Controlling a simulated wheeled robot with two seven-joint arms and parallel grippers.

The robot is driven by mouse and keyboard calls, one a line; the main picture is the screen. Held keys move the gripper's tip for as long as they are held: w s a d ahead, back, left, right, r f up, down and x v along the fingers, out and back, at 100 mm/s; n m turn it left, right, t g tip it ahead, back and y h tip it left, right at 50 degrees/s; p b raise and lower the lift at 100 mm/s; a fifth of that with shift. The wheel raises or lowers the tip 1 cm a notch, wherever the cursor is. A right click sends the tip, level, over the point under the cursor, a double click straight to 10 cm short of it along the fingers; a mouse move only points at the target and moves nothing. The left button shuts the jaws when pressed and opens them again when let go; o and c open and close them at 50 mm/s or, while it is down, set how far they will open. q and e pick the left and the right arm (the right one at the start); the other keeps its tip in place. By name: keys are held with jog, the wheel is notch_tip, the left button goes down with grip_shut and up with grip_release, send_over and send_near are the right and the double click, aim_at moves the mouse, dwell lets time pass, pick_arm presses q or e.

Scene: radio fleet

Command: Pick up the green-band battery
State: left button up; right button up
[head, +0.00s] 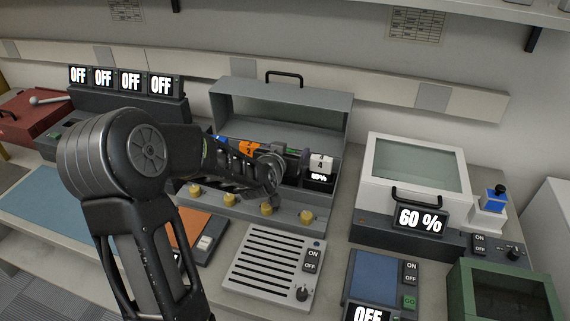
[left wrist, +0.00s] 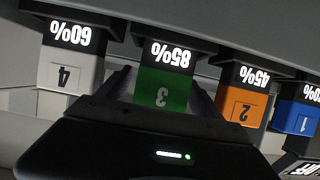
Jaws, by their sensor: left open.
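The green-band battery (left wrist: 160,90) shows in the left wrist view, marked 3 with an 85% display. My left gripper (left wrist: 160,98) is open, with its grey fingers showing on either side of the green band. I cannot tell whether the fingers touch it. In the head view my left gripper (head: 272,172) is over the open grey case (head: 335,107), and my arm mostly hides the green-band battery there.
In the left wrist view, the white battery (left wrist: 68,72) stands on one side of the green one. The orange battery (left wrist: 241,106) and blue battery (left wrist: 295,116) stand on the other. A vented panel (head: 270,262) lies in front of the case.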

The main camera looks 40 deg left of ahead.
dwell(0.4)
pick_arm(q)
jog(key=c, duration=1.6)
jog(key=shift+r, duration=0.15)
notch_tip(320, 180, up, 10)
jog(key=p, duration=0.1)
jog(key=shift+p, duration=0.3)
